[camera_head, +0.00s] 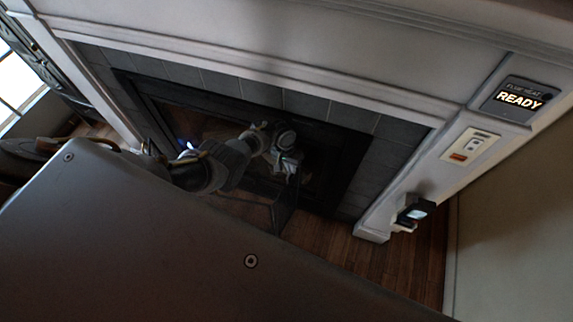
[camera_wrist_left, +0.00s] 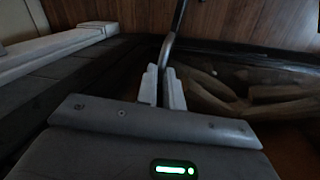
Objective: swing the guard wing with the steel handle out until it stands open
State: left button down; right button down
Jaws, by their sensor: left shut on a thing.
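The guard wing (camera_head: 284,207) is a dark, thin panel in front of the fireplace in the head view. It seems to stand at an angle out from the opening, but dim light hides its hinge edge. My left gripper (camera_head: 290,164) is at its upper part, in front of the opening. In the left wrist view the two pale fingers of my left gripper (camera_wrist_left: 163,88) are shut on the steel handle (camera_wrist_left: 170,45), a thin grey bar that rises between them and bends upward. My right gripper is not in view.
The fireplace has a dark tile surround (camera_head: 305,103) and a white mantel (camera_head: 250,70). Logs (camera_wrist_left: 225,92) lie inside it. A lit "READY" sign (camera_head: 519,97) and a switch plate (camera_head: 470,147) are at the right. Wood floor (camera_head: 330,245) shows in front.

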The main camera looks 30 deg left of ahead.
pick_arm(q)
jog(key=shift+d+m, duration=0.6)
jog(key=shift+d, duration=0.15)
jog(key=c, duration=1.5)
grip_release()
jog(key=shift+r, duration=0.15)
jog(key=r+p, duration=0.1)
jog(key=r, duration=0.2)
jog(key=a+r+p, duration=0.1)
jog(key=r+p, duration=0.1)
jog(key=r, duration=0.2)
jog(key=a+r+p, duration=0.1)
jog(key=r+p, duration=0.1)
jog(key=r, duration=0.1)
jog(key=shift+w+r, duration=0.1)
jog(key=shift+r, duration=0.05)
